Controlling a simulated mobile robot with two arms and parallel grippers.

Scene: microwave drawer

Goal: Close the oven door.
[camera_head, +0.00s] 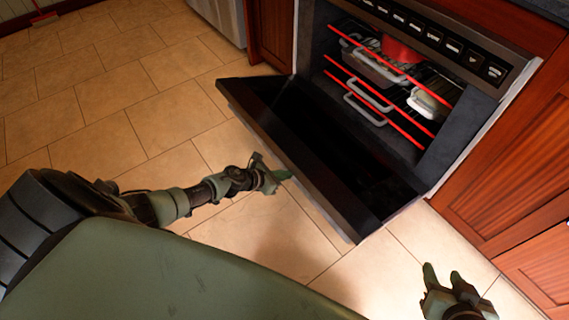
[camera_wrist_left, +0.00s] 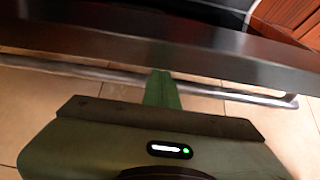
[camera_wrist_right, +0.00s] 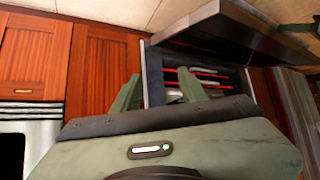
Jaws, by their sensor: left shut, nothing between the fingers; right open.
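The oven (camera_head: 500,75) stands at the upper right of the head view. Its dark door (camera_head: 320,150) hangs open, sloping out and down over the floor. A pale handle bar (camera_wrist_left: 90,75) runs along the door's outer side in the left wrist view. My left gripper (camera_head: 282,175) is shut and empty, with its fingertips close to the door's outer edge at the handle; I cannot tell whether they touch. It also shows in the left wrist view (camera_wrist_left: 162,78). My right gripper (camera_head: 444,276) is open and empty, to the right of the door, low in the head view.
Inside the oven, red-edged racks (camera_head: 385,105) hold a red pot (camera_head: 400,50) and several dishes. Wooden cabinets (camera_head: 510,170) stand to the right, with another (camera_head: 270,35) to the left.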

